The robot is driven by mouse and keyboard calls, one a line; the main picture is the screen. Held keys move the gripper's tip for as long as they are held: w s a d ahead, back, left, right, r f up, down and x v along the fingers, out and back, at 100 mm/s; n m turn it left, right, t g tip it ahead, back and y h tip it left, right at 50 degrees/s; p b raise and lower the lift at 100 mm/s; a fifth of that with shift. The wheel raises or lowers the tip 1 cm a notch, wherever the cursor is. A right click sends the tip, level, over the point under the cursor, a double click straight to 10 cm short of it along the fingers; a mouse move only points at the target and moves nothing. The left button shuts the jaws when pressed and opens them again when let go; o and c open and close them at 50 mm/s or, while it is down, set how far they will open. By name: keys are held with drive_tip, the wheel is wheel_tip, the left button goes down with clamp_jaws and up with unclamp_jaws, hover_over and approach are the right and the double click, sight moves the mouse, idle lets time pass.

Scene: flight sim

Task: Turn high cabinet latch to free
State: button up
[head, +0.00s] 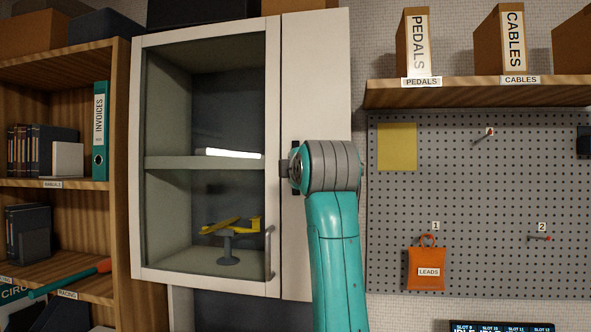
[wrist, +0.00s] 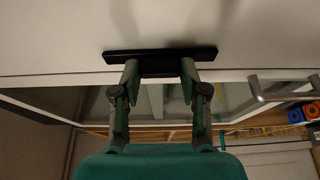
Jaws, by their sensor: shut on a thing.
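The high cabinet (head: 205,22) is white, with a shut glass door (head: 205,110) and a white panel (head: 315,80) to its right. The black latch (wrist: 115,56) shows in the wrist view as a long bar, with a dark block at its middle between my fingers. My gripper (wrist: 160,70) is shut on the latch, one finger on each side of this block. In the head view my arm hides most of the latch and gripper. Only small dark parts show beside my wrist.
A metal door handle (head: 268,252) stands out at the door's lower right; it also shows in the wrist view (wrist: 257,88). A yellow model plane (head: 232,226) stands inside. A wooden bookcase (head: 122,150) is at left, a shelf (head: 470,92) and pegboard (head: 480,200) at right.

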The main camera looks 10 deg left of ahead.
drive_tip(key=o, duration=1.1)
drive_tip(key=shift+o, duration=0.2)
drive_tip(key=v, duration=1.2)
drive_tip(key=shift+f, duration=0.1)
